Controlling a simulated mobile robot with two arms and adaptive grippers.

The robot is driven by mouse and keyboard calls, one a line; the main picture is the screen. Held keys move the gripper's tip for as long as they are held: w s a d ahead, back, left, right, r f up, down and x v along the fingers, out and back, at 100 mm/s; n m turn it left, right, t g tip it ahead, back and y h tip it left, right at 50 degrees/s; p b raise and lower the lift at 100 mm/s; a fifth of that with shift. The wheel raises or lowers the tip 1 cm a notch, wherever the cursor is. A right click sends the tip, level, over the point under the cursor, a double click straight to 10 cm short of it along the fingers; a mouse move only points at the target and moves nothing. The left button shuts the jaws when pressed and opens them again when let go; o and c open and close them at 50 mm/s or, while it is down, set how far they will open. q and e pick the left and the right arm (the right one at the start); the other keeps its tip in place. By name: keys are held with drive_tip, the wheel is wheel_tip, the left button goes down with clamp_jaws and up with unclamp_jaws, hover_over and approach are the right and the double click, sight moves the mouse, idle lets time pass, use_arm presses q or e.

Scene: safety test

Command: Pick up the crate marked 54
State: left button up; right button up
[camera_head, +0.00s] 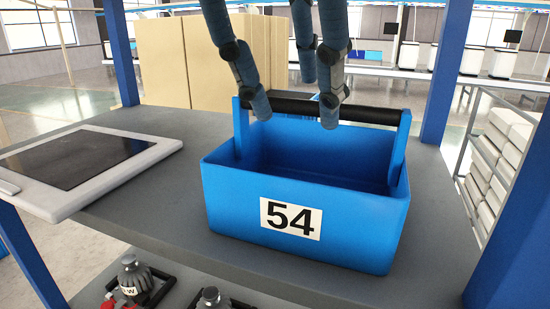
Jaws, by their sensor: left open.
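The blue crate (300,239) marked 54 stands upright on a grey shelf, right of centre. Its white label with black 54 (290,219) faces me. A black bar handle (372,109) runs across the top between two blue uprights. The inside that shows looks empty. My left gripper (294,108) comes down from the top edge, fingers pointing down and spread open at the handle. Two fingers overlap the handle in front, and a third shows between them, farther back. I cannot tell whether any finger touches the bar. My right gripper is not in view.
A white-framed dark panel (75,160) lies on the grey shelf (160,225) left of the crate. Blue posts (447,65) stand at the shelf's sides. Dark and red fittings (135,278) sit on a lower level in front. Tan boxes (165,60) stand behind.

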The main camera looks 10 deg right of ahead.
sight(309, 108)
use_arm(q)
drive_tip(key=shift+w+d+p, duration=0.65)
drive_tip(key=shift+w+p, duration=0.35)
drive_tip(key=shift+p, duration=0.05)
drive_tip(key=p+x, duration=0.1)
drive_tip(key=x, duration=0.3)
drive_tip(key=shift+w+f, duration=0.1)
drive_tip(key=shift+w, duration=0.05)
drive_tip(key=shift+w+d+f, duration=0.1)
drive_tip(key=shift+w+f, duration=0.05)
drive_tip(key=shift+f, duration=0.2)
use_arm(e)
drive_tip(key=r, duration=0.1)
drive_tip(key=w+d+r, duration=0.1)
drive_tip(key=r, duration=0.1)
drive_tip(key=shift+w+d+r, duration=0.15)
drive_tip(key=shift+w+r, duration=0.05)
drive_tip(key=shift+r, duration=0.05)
use_arm(q)
drive_tip(key=shift+c, duration=0.3)
clamp_jaws()
